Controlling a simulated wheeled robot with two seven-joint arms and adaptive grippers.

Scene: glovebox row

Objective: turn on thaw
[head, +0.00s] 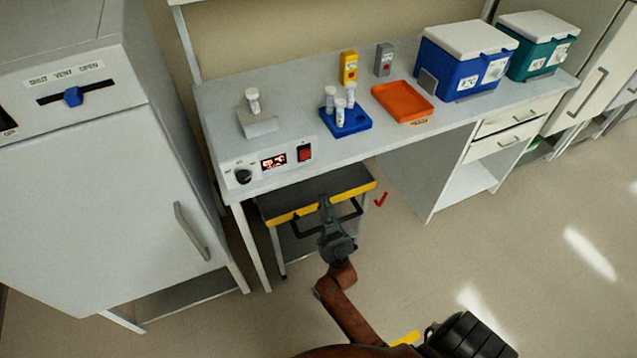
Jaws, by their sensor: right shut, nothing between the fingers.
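The thaw unit (285,155) is a pale box at the left front of the bench. Its front has a black knob (243,176), a lit display (273,161) with reddish digits too small to read, and a red rocker switch (305,152). A white-capped vial (253,100) stands in a grey block (258,123) on top of the unit. My right gripper (324,203) is shut and empty, below the bench front and in front of the cart handle in the picture. It is apart from the red switch. My left gripper is out of view.
A cart (345,190) with a yellow edge and black handle stands under the bench. A blue rack (344,124) with vials, an orange tray (403,101) and blue (455,74) and green (545,62) coolers stand on the bench. A white cabinet (100,190) stands left.

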